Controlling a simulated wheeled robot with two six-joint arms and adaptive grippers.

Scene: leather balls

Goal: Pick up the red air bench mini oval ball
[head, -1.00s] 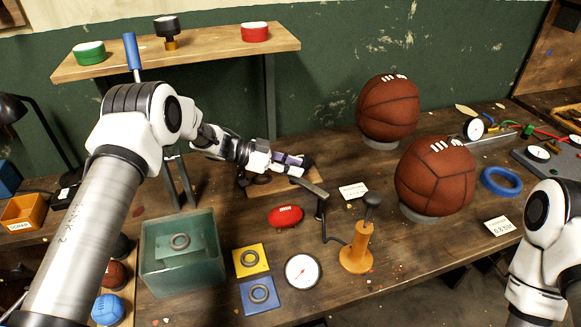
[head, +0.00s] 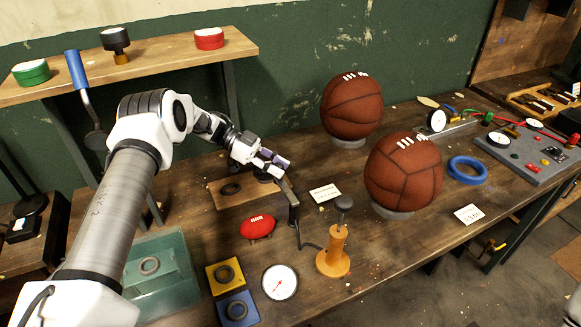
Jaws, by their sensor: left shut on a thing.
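The red mini oval ball (head: 257,226) with white laces rests on a small dark stand on the bench, left of the orange hand pump. My left gripper (head: 274,163) is above and slightly right of the ball, apart from it. Its fingers are shut at the upper end of a dark lever (head: 287,192), which rises from a thin post right of the ball. The exact contact is partly hidden by the fingers. My right gripper is not in view.
The orange pump (head: 334,255) and a dial gauge (head: 280,282) stand in front of the ball. Two large brown balls (head: 351,105) (head: 403,173) are to the right. A green-glass bin (head: 160,275) and yellow pad (head: 225,275) are to the left.

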